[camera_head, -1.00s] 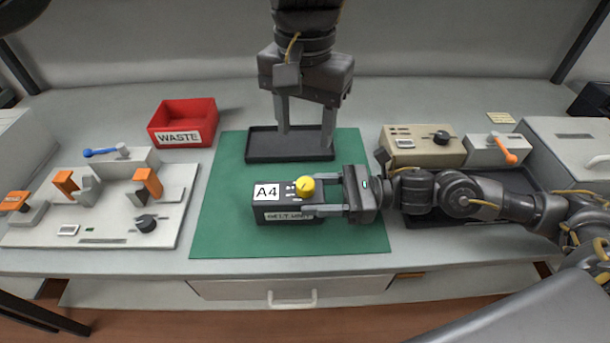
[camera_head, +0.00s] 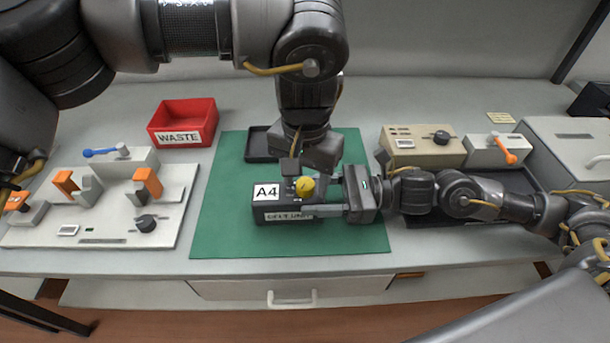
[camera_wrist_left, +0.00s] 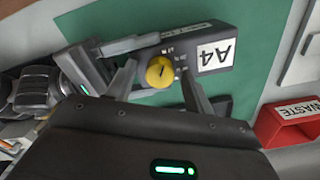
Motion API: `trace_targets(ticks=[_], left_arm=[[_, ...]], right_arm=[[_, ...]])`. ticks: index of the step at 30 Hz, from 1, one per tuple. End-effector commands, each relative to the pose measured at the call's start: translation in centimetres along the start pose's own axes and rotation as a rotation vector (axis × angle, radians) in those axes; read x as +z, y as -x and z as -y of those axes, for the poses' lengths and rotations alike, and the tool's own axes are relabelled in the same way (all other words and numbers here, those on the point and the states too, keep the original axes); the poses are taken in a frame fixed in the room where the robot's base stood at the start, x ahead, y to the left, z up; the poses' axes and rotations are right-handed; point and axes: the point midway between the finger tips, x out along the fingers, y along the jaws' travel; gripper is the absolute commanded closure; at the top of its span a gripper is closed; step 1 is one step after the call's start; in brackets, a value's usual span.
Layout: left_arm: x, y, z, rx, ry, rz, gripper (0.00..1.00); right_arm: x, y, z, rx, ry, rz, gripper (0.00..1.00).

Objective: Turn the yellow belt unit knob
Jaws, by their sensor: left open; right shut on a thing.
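The yellow knob (camera_head: 305,186) sits on top of the dark belt unit (camera_head: 272,214), which carries a white A4 label (camera_head: 265,195). The knob also shows in the left wrist view (camera_wrist_left: 160,71), with a dark pointer line on it. My left gripper (camera_head: 300,176) is open above the unit. In the left wrist view its two fingers (camera_wrist_left: 158,84) stand apart on either side of the knob; I cannot tell whether they touch it. My right gripper (camera_head: 325,195) is shut on the belt unit from the right, one finger along each long side.
The unit lies on a green mat (camera_head: 230,235). A black tray (camera_head: 259,146) lies behind it, partly hidden by my left arm. A red WASTE bin (camera_head: 182,122) stands back left. A fixture panel (camera_head: 100,215) is at left, and a beige box (camera_head: 420,146) at back right.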

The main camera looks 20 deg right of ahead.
Motion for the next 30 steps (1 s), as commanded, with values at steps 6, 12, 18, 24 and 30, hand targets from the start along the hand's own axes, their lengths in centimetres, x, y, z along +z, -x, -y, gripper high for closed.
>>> trace_targets(ticks=[6, 12, 18, 24, 30], left_arm=[[0.0, 0.01, -0.02, 0.0, 0.0, 0.0, 0.55], [-0.01, 0.02, -0.03, 0.001, -0.001, 0.0, 0.82], [-0.01, 0.03, -0.03, 0.001, -0.004, 0.0, 0.93], [-0.04, 0.03, -0.08, 0.003, -0.046, 0.0, 0.93], [-0.06, 0.03, -0.08, 0.003, -0.163, 0.0, 0.93]], right_arm=[[-0.02, -0.02, -0.06, 0.001, -0.001, 0.001, 0.83], [-0.02, -0.02, -0.06, 0.001, -0.001, 0.0, 0.83], [-0.02, -0.01, -0.05, 0.001, -0.001, 0.0, 0.83], [-0.02, -0.01, -0.05, 0.001, -0.001, 0.0, 0.83], [-0.02, -0.01, -0.06, 0.001, -0.001, 0.0, 0.83]])
